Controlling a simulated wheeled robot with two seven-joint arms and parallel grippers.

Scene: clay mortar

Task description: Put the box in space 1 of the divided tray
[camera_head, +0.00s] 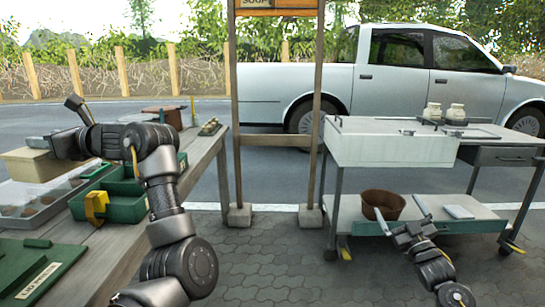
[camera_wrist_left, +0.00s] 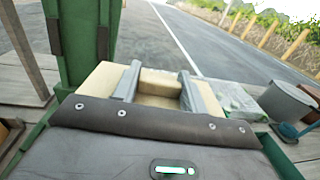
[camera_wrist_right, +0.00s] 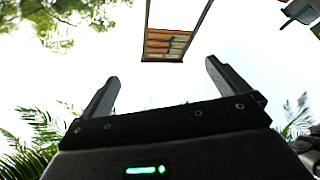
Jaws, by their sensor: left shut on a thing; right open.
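The tan box (camera_head: 32,165) is at the far left of the head view, beside the green divided tray (camera_head: 126,208) and above the grey tray's back edge. My left gripper (camera_head: 62,145) is shut on it; in the left wrist view the box (camera_wrist_left: 158,86) sits between the two grey fingers. The green tray has several compartments, and a yellow item (camera_head: 96,204) stands at its near wall. I cannot read any space numbers. My right gripper (camera_head: 404,222) is open and empty near the white cart; its fingers are apart in the right wrist view (camera_wrist_right: 160,75).
A grey tray (camera_head: 62,208) with brown contents lies left of the green tray. A green labelled lid or case (camera_head: 40,268) is in front. A white cart (camera_head: 395,150) stands right, with jars (camera_head: 455,112) on top and a brown bowl (camera_head: 383,204) below. A wooden post frame stands between.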

